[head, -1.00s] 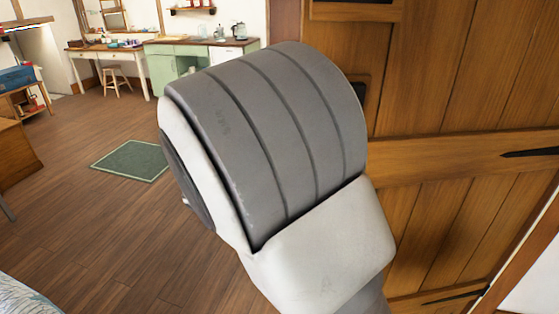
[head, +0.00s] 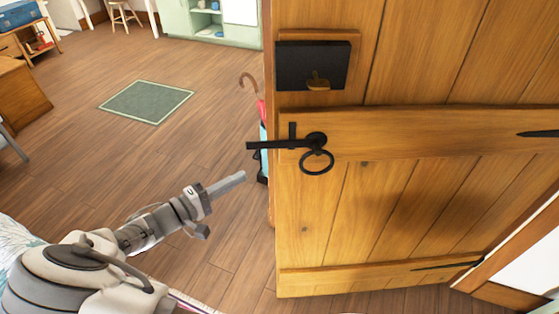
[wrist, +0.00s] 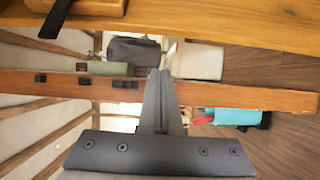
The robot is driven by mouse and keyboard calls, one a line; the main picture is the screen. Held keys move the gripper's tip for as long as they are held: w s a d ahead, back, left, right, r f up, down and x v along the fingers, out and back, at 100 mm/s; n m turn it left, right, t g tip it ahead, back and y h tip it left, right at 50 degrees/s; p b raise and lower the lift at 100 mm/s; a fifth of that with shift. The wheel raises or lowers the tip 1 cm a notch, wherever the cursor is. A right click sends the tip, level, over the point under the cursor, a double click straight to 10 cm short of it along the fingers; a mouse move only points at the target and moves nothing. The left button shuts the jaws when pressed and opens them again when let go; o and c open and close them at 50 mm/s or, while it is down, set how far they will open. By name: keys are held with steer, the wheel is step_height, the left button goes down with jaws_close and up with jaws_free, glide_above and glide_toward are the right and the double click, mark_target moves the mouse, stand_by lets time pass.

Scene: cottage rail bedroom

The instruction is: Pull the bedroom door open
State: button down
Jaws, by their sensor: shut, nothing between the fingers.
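The wooden plank bedroom door (head: 380,210) stands ajar, with the room visible past its left edge. A black latch bar (head: 270,144) sticks out past that edge, and a black ring handle (head: 317,161) hangs beside it. A black lock box (head: 312,66) sits above. My gripper (head: 240,178) is shut and empty, left of the door and below the latch, pointing right. It looks apart from the ring. In the wrist view my closed fingers (wrist: 160,80) point towards a wooden strip with black fittings; I cannot tell whether they touch it. A black bar (wrist: 55,18) shows at upper left.
A red umbrella handle (head: 249,82) and a light blue item stand just behind the door's edge. A green rug (head: 146,102) lies on open wood floor. A wooden cabinet (head: 20,93) stands at left, and a bed corner (head: 12,235) shows at lower left.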

steer(key=x, duration=1)
steer(key=shift+s+r, duration=0.1)
steer(key=shift+s, duration=1.65)
steer(key=shift+s+t, duration=0.15)
steer(key=shift+t, duration=0.15)
